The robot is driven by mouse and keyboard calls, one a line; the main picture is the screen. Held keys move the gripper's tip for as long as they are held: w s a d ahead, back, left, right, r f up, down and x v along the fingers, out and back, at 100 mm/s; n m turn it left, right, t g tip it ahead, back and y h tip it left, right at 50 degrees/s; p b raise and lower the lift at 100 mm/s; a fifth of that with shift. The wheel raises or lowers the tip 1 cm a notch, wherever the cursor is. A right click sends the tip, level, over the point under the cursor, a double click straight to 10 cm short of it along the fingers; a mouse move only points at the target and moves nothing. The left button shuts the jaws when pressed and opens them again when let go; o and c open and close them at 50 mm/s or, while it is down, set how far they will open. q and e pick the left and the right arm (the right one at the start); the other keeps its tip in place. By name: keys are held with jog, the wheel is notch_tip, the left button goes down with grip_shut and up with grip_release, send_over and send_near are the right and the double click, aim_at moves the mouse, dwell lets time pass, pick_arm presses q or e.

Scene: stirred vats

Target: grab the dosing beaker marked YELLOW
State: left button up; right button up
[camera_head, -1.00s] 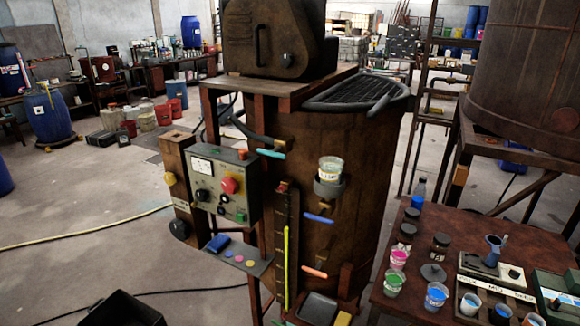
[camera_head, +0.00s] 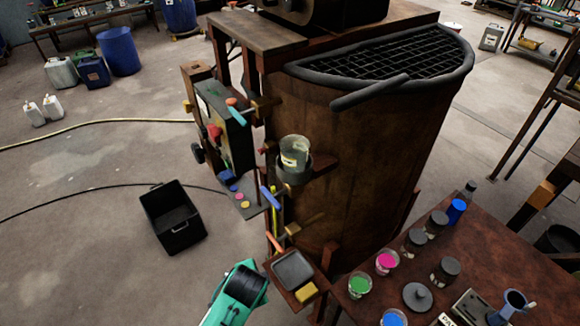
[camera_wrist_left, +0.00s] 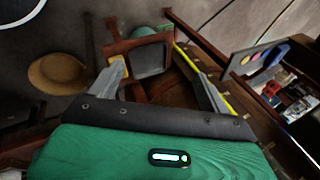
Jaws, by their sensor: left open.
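A clear beaker (camera_head: 294,152) with a pale label sits in a ring holder (camera_head: 292,170) on the side of the brown vat (camera_head: 350,150). Its label is too small to read. Beakers with green (camera_head: 359,285), pink (camera_head: 386,262) and blue (camera_head: 394,318) contents stand on the table at lower right; I read no YELLOW mark on them. My left gripper (camera_head: 245,284) is low in front of the vat, below and left of the ring holder, apart from every beaker. In the left wrist view its fingers (camera_wrist_left: 163,88) are spread with nothing held. My right gripper is out of view.
A small tray (camera_head: 294,270) and a yellow block (camera_head: 307,293) sit on a ledge just right of my left gripper. A control box (camera_head: 224,130) and coloured handles (camera_head: 269,197) stick out from the vat. A black bin (camera_head: 172,218) stands on open floor at left.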

pick_arm(q)
notch_tip(320, 180, up, 20)
jog(key=d+m+t+p, duration=0.2)
jog(key=d+m, duration=0.1)
jog(key=m, duration=0.2)
jog(key=m+t+y+b, duration=0.25)
jog(key=m+t, duration=0.45)
jog(key=m, duration=0.8)
send_near(300, 157)
jog(key=x, duration=0.2)
jog(key=r+x, duration=0.1)
jog(key=x, duration=0.4)
jog(key=shift+w+a+r+p, duration=0.15)
jog(key=shift+a+r+p, duration=0.05)
jog(key=shift+a+p, duration=0.15)
jog(key=shift+b+x, duration=0.8)
jog(key=shift+b, duration=0.1)
jog(key=shift+w+a, duration=0.1)
jog(key=shift+w, duration=0.2)
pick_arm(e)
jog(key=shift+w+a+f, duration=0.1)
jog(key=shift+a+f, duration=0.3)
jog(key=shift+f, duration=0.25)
